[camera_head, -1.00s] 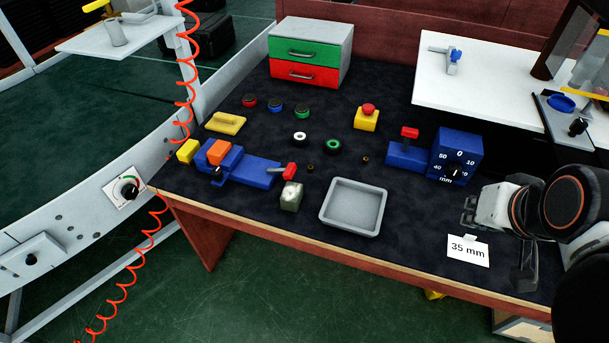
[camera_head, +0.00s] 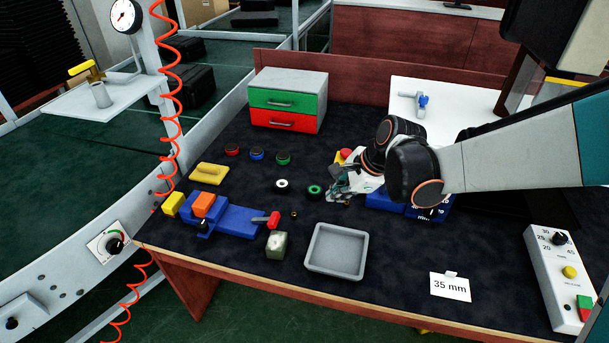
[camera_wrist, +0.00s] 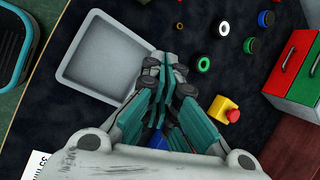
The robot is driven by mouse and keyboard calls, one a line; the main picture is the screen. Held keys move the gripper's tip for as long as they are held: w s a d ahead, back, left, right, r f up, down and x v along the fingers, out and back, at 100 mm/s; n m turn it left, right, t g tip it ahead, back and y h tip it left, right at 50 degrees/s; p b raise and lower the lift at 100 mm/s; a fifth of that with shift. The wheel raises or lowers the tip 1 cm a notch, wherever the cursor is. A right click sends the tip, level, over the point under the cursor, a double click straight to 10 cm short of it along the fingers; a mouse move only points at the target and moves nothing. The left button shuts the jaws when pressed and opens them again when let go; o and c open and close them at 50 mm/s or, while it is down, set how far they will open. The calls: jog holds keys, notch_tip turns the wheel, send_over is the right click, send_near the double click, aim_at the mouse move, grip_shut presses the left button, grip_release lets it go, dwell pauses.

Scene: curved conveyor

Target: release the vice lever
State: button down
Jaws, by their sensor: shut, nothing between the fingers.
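A blue vice-like block (camera_head: 232,218) with an orange piece (camera_head: 203,204) sits at the left of the bench. Its red lever (camera_head: 273,219) sticks out at its right end. My gripper (camera_head: 336,192) is above the middle of the bench, right of that lever and apart from it. In the wrist view my gripper (camera_wrist: 165,68) has its fingers together, with nothing between them. A second blue block (camera_head: 385,200) is mostly behind my gripper and arm; its red lever is hidden. A little blue shows below the fingers in the wrist view.
A grey tray (camera_head: 335,250) lies in front of my gripper. Green (camera_head: 315,190) and white (camera_head: 282,185) rings and a yellow button box (camera_head: 344,157) are close by. A drawer unit (camera_head: 288,100) stands behind. A small grey-green block (camera_head: 276,245) is beside the red lever.

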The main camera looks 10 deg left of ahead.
aim_at(265, 220)
jog(key=w+a+f+m+g+y+p, duration=0.1)
jog(key=a+f+m, duration=0.3)
jog(key=a+f, duration=0.5)
jog(key=shift+w+f+m+g, duration=0.35)
jog(key=shift+f+m+g, duration=0.05)
jog(key=shift+g, duration=0.2)
jog(key=b+x, duration=0.3)
jog(key=x, duration=0.7)
jog(key=shift+a+r, duration=0.1)
jog(key=shift+r, duration=0.15)
